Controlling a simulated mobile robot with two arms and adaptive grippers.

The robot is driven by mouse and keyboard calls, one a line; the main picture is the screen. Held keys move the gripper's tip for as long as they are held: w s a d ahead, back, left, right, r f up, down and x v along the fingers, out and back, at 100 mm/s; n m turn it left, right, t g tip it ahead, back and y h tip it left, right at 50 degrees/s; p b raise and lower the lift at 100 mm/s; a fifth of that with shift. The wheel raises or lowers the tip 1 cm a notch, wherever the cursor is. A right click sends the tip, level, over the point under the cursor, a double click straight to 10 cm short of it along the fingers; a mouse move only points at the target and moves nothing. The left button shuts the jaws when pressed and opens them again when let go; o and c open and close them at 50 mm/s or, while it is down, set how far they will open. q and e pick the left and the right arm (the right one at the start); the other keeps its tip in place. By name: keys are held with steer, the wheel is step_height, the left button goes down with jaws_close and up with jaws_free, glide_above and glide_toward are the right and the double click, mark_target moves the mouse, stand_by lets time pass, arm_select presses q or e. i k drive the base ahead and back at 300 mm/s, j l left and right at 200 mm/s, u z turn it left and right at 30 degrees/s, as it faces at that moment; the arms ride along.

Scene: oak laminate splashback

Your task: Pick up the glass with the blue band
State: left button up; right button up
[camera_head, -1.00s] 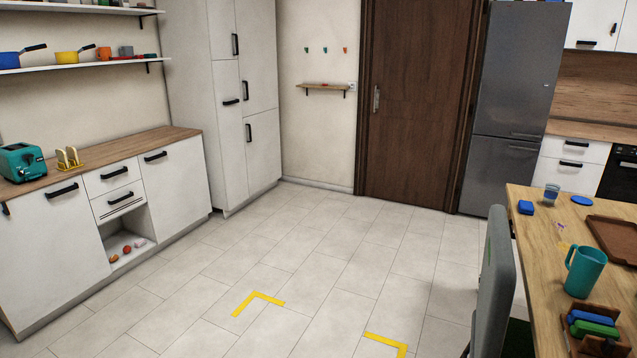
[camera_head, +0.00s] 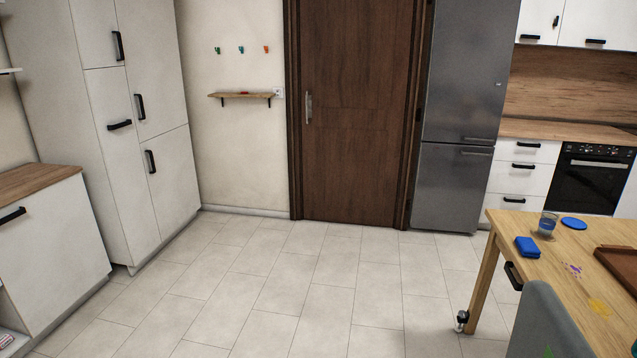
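A clear glass with a blue band (camera_head: 548,225) stands upright on the wooden table (camera_head: 508,222) at the right, near the table's far left corner. A blue box-like object (camera_head: 527,247) lies just in front of it, and a flat blue disc (camera_head: 574,223) lies to its right. Neither of my grippers shows in the head view.
A grey chair (camera_head: 547,325) stands at the table's near left side. A brown tray (camera_head: 622,262) lies on the table's right part. The tiled floor (camera_head: 300,290) between the white cabinets (camera_head: 55,255) and the table is clear. A fridge (camera_head: 455,185) stands behind.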

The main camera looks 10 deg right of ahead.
mark_target(548, 219)
steer(key=i+l+z, duration=0.1)
steer(key=i+z, duration=0.3)
steer(key=i, duration=0.5)
steer(key=i+j+z, duration=0.15)
steer(key=i+z, duration=0.25)
steer(key=i, duration=0.45)
steer(key=i+j+z, duration=0.1)
steer(key=i+z, duration=0.35)
steer(key=i+j+z, duration=0.3)
steer(key=i+z, duration=0.2)
steer(key=i+j+z, duration=0.45)
steer(key=i+j, duration=0.05)
steer(key=i, duration=0.1)
